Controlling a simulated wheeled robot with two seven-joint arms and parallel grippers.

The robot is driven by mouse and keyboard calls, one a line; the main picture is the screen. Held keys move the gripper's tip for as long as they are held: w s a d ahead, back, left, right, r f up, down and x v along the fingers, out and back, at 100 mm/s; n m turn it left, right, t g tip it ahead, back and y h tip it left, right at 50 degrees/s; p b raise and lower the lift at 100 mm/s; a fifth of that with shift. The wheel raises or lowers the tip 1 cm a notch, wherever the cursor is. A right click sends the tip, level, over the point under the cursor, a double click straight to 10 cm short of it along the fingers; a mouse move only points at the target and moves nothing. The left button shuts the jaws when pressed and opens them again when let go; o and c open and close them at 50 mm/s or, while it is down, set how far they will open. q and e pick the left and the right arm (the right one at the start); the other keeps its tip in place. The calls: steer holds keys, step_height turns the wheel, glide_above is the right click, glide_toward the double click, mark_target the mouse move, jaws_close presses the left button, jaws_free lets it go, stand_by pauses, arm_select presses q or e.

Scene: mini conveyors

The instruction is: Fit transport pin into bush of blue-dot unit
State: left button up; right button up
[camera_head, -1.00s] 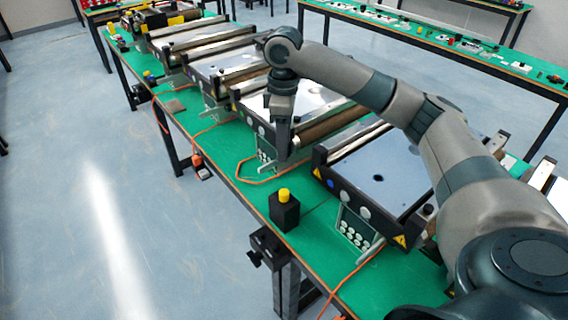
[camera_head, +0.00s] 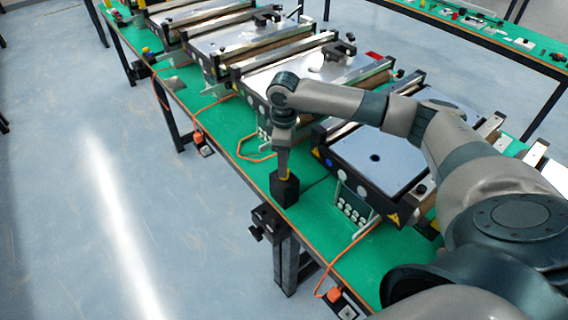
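The near conveyor unit (camera_head: 400,150) has a pale top plate with a dark round hole, perhaps the bush (camera_head: 375,157). A blue dot (camera_head: 329,163) shows on its front side, beside pale round marks. A black block (camera_head: 284,191) stands on the green table left of this unit. A yellow head, likely of the transport pin (camera_head: 285,179), shows at the block's top, mostly covered by my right gripper (camera_head: 284,174). My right gripper points down onto it from above. Whether the fingers are closed on the yellow head is too small to tell. My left gripper is out of view.
Several similar conveyor units, such as this one (camera_head: 310,75), stand in a row up the table. Orange cables (camera_head: 245,146) lie along the green table's front edge. Another green table (camera_head: 480,35) stands behind. The floor at left is clear.

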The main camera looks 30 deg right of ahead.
steer(key=shift+f+p, duration=0.3)
steer(key=shift+f, duration=1.3)
jaws_close()
steer(key=shift+r+p, duration=2.7)
steer(key=shift+p, duration=0.15)
step_height(320, 180, up, 7)
steer(key=shift+r, duration=0.15)
